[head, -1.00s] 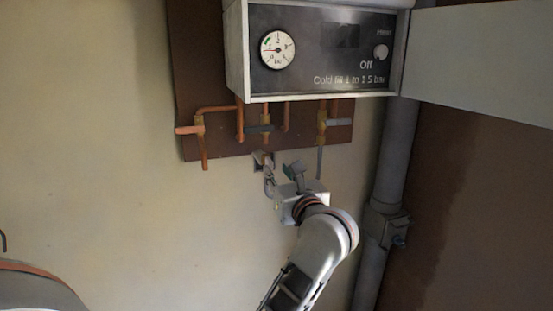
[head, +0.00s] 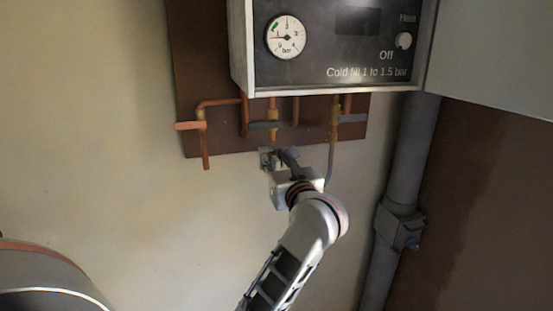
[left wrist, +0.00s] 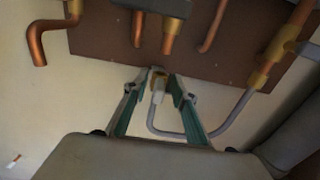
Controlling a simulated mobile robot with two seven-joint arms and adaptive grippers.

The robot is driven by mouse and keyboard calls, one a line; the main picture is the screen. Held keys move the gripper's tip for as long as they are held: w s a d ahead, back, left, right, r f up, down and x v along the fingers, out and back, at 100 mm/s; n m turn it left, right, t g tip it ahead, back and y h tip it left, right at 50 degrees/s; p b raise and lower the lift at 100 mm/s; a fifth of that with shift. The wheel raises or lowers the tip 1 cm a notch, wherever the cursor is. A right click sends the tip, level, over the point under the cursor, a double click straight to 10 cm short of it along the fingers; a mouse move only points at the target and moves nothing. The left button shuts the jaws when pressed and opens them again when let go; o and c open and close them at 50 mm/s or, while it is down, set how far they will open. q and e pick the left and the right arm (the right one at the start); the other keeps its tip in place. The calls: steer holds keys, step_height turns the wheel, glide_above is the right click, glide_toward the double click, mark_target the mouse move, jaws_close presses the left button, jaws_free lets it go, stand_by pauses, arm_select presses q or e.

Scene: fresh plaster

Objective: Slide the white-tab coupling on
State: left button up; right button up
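In the left wrist view a small brass fitting (left wrist: 160,77) with a pale, whitish piece (left wrist: 157,96) on its near side sits between my fingers. I take the pale piece to be the white-tab coupling. A grey bent hose (left wrist: 188,134) runs below it and up to the right. In the head view my left gripper (head: 279,157) is at the wall below the brown board and hides the fitting. My right gripper is not in view.
Copper pipes and valves (head: 264,126) hang from the brown board (head: 222,145) just above. The boiler box (head: 335,80) with its gauge overhangs them. A grey vertical pipe (head: 408,165) stands to the right.

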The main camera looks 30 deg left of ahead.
mark_target(277, 159)
arm_select(q)
jaws_close()
steer(key=shift+r+p, duration=1.45)
steer(key=shift+r, duration=0.9)
steer(key=shift+s, duration=0.1)
jaws_free()
steer(key=shift+f, duration=0.1)
steer(key=shift+f, duration=0.1)
